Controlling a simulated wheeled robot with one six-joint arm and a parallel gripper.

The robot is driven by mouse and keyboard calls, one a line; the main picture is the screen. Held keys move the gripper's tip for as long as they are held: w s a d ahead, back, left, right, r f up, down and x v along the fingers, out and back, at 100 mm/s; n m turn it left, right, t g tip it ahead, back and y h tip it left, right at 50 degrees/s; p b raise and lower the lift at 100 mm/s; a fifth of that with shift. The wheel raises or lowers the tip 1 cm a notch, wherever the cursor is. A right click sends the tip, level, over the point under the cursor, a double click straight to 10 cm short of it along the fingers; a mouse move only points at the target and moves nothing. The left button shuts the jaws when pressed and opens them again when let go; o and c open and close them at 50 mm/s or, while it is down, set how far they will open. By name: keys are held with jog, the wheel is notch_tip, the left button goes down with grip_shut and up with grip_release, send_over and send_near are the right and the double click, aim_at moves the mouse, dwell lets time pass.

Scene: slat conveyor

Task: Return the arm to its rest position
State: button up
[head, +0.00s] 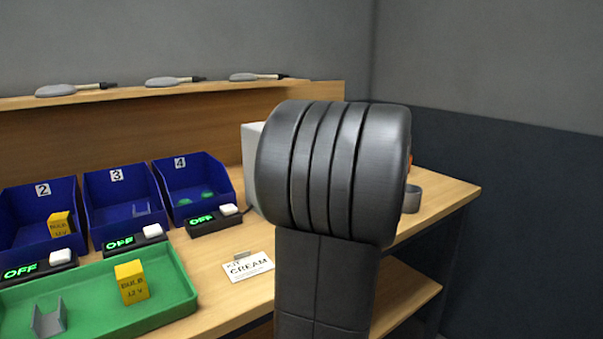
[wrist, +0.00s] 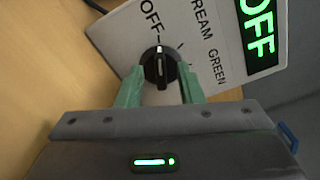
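My arm (head: 325,220) rises large in the middle of the head view, and my gripper is hidden there. In the wrist view my gripper (wrist: 161,90) has two green fingers standing apart with a gap between them. A black rotary knob (wrist: 160,68) on a light panel (wrist: 115,32) sits at the fingertips, in line with the gap. I cannot tell whether the fingers touch it. The panel reads OFF, CREAM and GREEN around the knob, and a display (wrist: 258,40) beside it glows OFF in green.
Blue bins (head: 125,205) stand on the bench at left, each with an OFF box (head: 135,241) in front. A green tray (head: 180,300) holds a yellow bulb box (head: 131,283) and a grey bracket (head: 48,320). A CREAM card (head: 247,267) lies beside it. A grey box (head: 250,150) is partly behind my arm.

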jog(key=shift+w+a, duration=0.45)
jog(key=shift+w, duration=0.15)
